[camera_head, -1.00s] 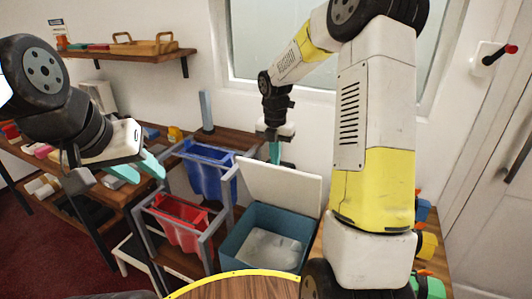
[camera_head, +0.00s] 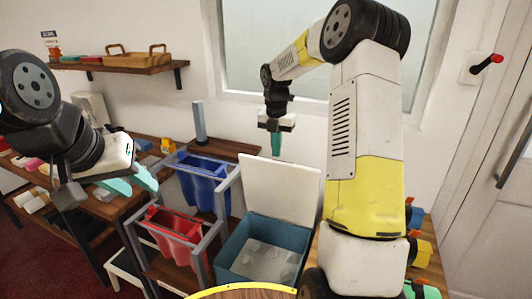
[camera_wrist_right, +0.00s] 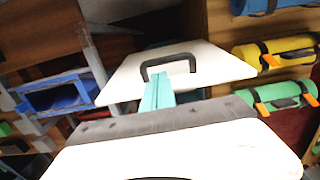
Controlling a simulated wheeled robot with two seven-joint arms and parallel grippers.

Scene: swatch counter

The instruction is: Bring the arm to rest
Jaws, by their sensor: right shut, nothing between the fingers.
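My right gripper (camera_head: 275,145) hangs fingers-down with its teal fingers together and empty, just above the top edge of a raised white lid (camera_head: 280,190). My right arm reaches in along the right side of the head view. In the right wrist view the shut fingers (camera_wrist_right: 157,93) show in front of the lid, which has a dark handle (camera_wrist_right: 168,66). My left gripper (camera_head: 134,184) is at the left, its two teal fingers apart with nothing seen between them.
The lid belongs to a teal box (camera_head: 235,262) with an open top. A blue bin (camera_head: 203,185) and a red bin (camera_head: 175,228) stand in grey frames to its left. A wall shelf (camera_head: 130,66) holds a wooden tray. Rolled coloured bundles (camera_wrist_right: 280,95) lie on shelves at the right.

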